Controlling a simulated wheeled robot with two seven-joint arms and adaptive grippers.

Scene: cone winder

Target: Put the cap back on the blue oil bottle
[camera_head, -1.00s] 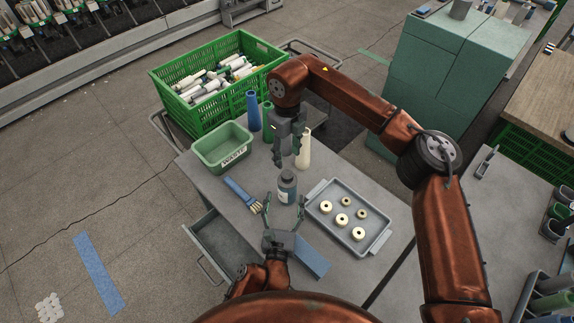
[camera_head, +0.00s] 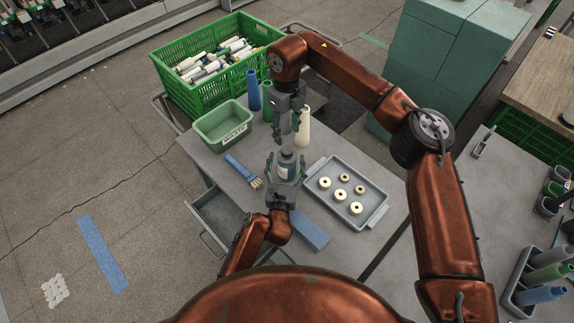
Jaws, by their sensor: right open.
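A grey tray (camera_head: 372,219) with several cream rings lies to the right. A brush (camera_head: 240,168) and a green waste bin (camera_head: 207,136) are to the left. A blue block (camera_head: 310,235) lies in front; a drawer (camera_head: 215,228) is open.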

